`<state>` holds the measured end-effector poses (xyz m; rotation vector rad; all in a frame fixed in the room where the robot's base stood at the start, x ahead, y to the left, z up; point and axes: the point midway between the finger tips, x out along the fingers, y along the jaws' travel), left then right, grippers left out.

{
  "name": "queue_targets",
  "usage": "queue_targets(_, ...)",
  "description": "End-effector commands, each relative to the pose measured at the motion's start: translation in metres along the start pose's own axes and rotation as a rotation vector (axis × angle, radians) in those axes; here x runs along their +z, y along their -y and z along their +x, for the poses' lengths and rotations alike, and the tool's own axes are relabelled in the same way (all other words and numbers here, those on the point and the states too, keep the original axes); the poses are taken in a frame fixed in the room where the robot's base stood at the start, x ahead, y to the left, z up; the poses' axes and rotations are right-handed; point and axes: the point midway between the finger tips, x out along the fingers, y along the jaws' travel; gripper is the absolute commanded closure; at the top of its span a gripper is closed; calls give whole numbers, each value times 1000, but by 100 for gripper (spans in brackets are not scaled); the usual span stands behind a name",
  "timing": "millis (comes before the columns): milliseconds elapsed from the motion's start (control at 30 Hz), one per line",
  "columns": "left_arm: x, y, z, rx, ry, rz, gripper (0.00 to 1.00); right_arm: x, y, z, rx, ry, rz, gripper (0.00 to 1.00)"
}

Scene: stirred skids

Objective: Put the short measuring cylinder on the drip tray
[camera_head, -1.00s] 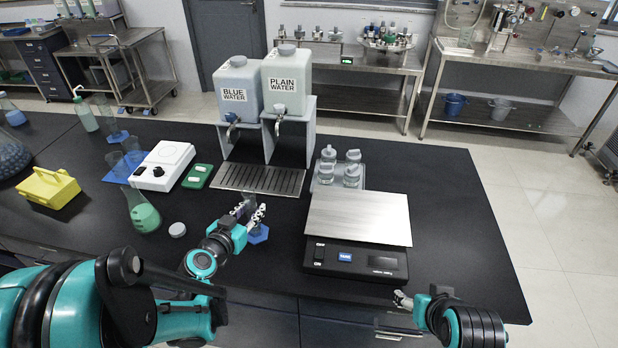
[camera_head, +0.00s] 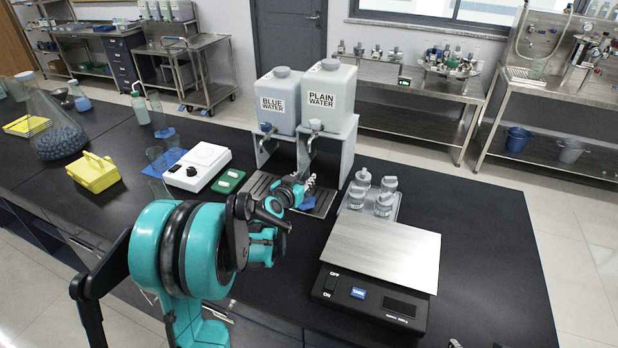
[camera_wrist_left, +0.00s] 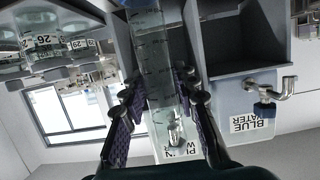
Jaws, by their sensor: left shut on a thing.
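My left gripper (camera_head: 298,187) is shut on the short measuring cylinder (camera_wrist_left: 155,55). The left wrist view, upside down, shows the clear graduated tube between my two finger pads (camera_wrist_left: 160,105). In the head view the cylinder's blue base (camera_head: 307,203) shows below the gripper, over the right part of the drip tray (camera_head: 259,187). I cannot tell whether the base touches the tray. My arm hides part of the tray. Only small tips of my right gripper (camera_head: 456,344) show at the bottom edge, and their state is unclear.
The blue water tank (camera_head: 272,103) and plain water tank (camera_head: 327,97) stand behind the tray, with taps overhanging it.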

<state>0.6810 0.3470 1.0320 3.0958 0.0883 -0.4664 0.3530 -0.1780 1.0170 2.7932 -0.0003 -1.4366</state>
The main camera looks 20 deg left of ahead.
Motion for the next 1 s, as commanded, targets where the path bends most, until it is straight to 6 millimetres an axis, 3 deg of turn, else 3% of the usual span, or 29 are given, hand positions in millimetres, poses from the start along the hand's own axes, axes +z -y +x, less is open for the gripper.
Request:
queue_targets(167, -4, -1, 17, 1, -1, 1, 100, 2, 0, 3, 0, 0, 0, 38)
queue_targets(300, -11, -1, 41, 1, -1, 2, 100, 6, 0, 8, 0, 0, 0, 38)
queue_targets(400, 4, 0, 42, 0, -1, 1, 100, 11, 0, 15, 0, 0, 0, 38)
queue_targets(767, 7, 0, 43, 0, 0, 0, 100, 12, 0, 16, 0, 0, 0, 38)
queue_targets(800, 6, 0, 42, 1, 0, 0, 60, 11, 0, 16, 0, 0, 0, 38)
queue_targets(833, 5, 0, 42, 1, 0, 0, 52, 11, 0, 15, 0, 0, 0, 38)
queue_targets(1000, 5, 0, 42, 1, 0, 0, 50, 11, 0, 15, 0, 0, 0, 38)
